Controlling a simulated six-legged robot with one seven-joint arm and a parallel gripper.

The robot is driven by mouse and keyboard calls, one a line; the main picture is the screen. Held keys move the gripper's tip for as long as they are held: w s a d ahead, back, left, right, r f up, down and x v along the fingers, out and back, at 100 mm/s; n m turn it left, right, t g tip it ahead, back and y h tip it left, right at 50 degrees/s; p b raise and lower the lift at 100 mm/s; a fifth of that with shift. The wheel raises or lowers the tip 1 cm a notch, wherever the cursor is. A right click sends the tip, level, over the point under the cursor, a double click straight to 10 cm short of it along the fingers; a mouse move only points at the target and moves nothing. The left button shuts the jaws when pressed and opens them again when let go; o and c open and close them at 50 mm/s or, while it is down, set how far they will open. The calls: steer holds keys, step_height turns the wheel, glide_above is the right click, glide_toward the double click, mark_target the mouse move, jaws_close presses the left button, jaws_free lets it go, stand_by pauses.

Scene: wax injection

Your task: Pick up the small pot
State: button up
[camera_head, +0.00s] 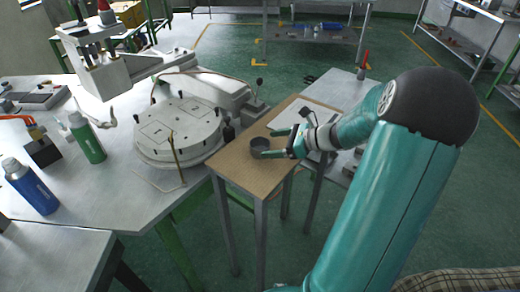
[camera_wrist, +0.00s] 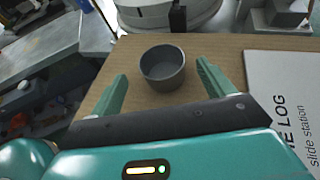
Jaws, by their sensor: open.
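The small pot (camera_head: 260,144) is a dark grey, round, open-topped cup. It stands upright on a narrow wooden-topped table (camera_head: 235,160). In the wrist view the pot (camera_wrist: 163,70) looks empty and lies ahead of my gripper (camera_wrist: 160,85), around the level of its fingertips. My gripper's green fingers are open, one to each side of the pot, with a gap visible on both sides. In the head view my gripper (camera_head: 268,143) reaches in from the right, low over the tabletop beside the pot.
A log sheet (camera_wrist: 285,100) lies right of my gripper. A round, pale machine turntable (camera_head: 180,130) stands left of the wooden table on a grey bench. A green bottle (camera_head: 87,138) and a blue bottle (camera_head: 30,187) stand farther left. The wooden table's front area is clear.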

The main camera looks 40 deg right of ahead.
mark_target(252, 145)
steer(key=x, duration=0.3)
steer(key=shift+w+a+f, duration=0.1)
steer(key=shift+w+f, duration=0.05)
steer(key=shift+w, duration=0.1)
steer(key=shift+c, duration=0.4)
steer(key=c, duration=1)
